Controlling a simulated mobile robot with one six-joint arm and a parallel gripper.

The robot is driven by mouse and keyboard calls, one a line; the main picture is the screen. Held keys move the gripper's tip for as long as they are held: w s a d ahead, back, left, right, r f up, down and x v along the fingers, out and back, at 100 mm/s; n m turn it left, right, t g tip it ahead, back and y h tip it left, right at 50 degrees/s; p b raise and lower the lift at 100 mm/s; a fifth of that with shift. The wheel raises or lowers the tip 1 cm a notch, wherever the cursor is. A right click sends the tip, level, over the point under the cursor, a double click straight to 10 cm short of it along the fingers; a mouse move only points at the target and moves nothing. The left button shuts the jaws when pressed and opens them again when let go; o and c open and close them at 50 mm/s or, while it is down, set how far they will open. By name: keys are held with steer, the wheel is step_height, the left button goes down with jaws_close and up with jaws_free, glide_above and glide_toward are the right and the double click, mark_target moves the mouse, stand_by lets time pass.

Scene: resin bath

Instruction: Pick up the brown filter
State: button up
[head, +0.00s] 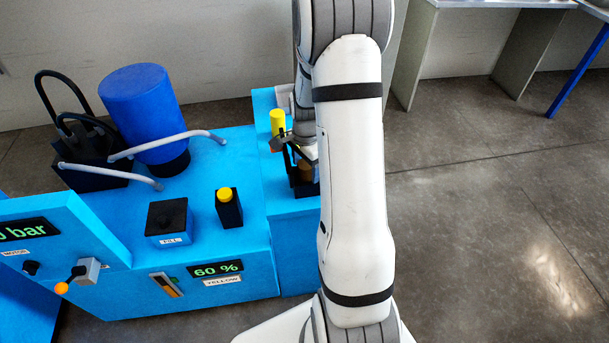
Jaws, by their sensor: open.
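My gripper (291,152) is at the blue machine's right-hand section, partly hidden behind my white arm. It is open, and its dark fingers reach down over a black holder (301,188). A small brownish piece (305,165) shows just below and between the fingers; it may be the brown filter, but most of it is hidden. I cannot tell whether the fingers touch it. A yellow cylinder (277,122) stands upright just left of my gripper.
The blue machine (237,262) fills the left. On it are a blue cylinder (142,105) with grey pipes, a black lidded box labelled FILL (169,220) and a black block with a yellow cap (228,209). A grey bench (520,60) stands at the back right; the floor on the right is clear.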

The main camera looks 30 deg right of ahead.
steer(key=c, duration=1.1)
steer(key=shift+r, duration=0.1)
